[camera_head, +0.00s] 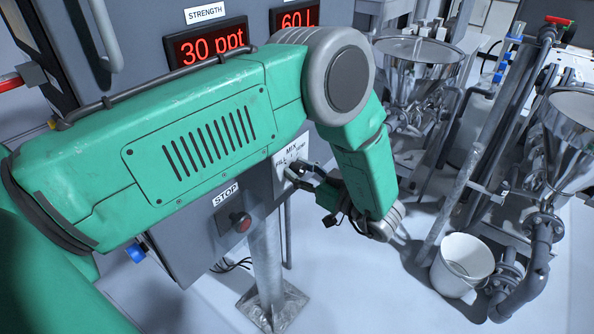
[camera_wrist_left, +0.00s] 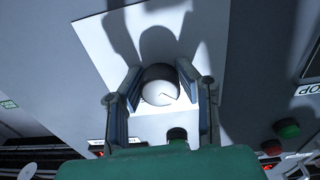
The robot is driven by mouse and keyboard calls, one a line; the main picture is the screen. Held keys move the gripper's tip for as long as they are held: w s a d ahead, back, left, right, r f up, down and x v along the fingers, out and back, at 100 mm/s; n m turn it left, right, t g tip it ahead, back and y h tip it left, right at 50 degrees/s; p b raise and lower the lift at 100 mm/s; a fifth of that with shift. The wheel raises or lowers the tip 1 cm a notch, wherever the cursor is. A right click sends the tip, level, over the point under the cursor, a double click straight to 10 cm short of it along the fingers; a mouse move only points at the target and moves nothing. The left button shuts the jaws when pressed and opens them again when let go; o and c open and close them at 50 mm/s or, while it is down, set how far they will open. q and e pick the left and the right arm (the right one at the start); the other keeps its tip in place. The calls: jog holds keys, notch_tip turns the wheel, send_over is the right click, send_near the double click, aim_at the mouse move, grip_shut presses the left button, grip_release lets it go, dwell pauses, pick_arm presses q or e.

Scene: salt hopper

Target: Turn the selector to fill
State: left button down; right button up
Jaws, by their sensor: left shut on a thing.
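The selector is a round knob (camera_wrist_left: 161,88) on a pale plate (camera_wrist_left: 105,42) in the left wrist view, with a thin mark on its face. My left gripper (camera_wrist_left: 160,76) has one finger on each side of the knob and is shut on it. The gripper and arm hide the knob and part of the lettering there. My right gripper is not in view.
A STOP button (camera_head: 241,222) sits left of the selector plate on the grey cabinet. Red displays read 30 ppt (camera_head: 208,45) and 60 L (camera_head: 297,17). Steel hoppers (camera_head: 418,58), pipes and a white bucket (camera_head: 463,264) stand to the right. A metal post (camera_head: 266,262) stands below.

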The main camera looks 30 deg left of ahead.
pick_arm(q)
jog(key=shift+d+f, duration=0.2)
jog(key=shift+d, duration=0.05)
jog(key=c, duration=1.2)
grip_release()
jog(key=shift+o, duration=0.3)
jog(key=shift+d, duration=0.1)
jog(key=shift+d+r, duration=0.2)
jog(key=shift+d, duration=0.05)
jog(key=s+d, duration=0.1)
jog(key=d, duration=1)
jog(key=shift+d+f, duration=0.3)
jog(key=shift+f, duration=0.05)
jog(key=shift+d, duration=0.1)
